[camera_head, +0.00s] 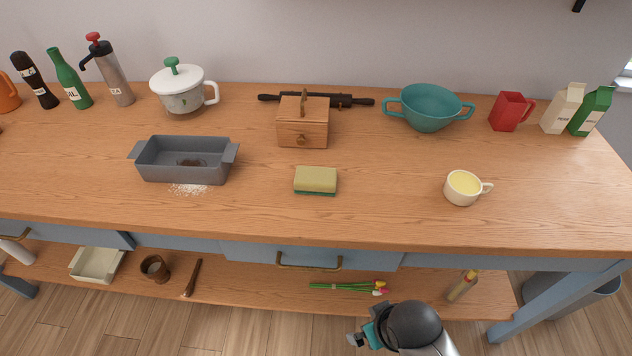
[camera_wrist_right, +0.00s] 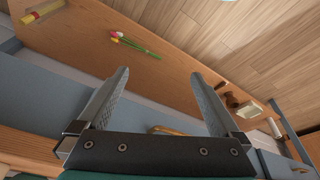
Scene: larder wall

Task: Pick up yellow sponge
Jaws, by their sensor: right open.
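The yellow sponge (camera_head: 316,179) has a green underside and lies flat on the wooden counter, near the middle in the head view. It does not show in the right wrist view. My right gripper (camera_head: 359,338) is low in front of the counter, below and a little right of the sponge and well apart from it. In the right wrist view my right gripper (camera_wrist_right: 160,78) has its two fingers spread with nothing between them. My left gripper is in neither view.
A grey loaf pan (camera_head: 187,160) stands left of the sponge, a wooden box (camera_head: 303,128) behind it, and a cream cup (camera_head: 463,187) to its right. The counter in front of the sponge is clear. Blue drawers (camera_head: 310,254) and a lower shelf with flowers (camera_head: 345,287) lie below.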

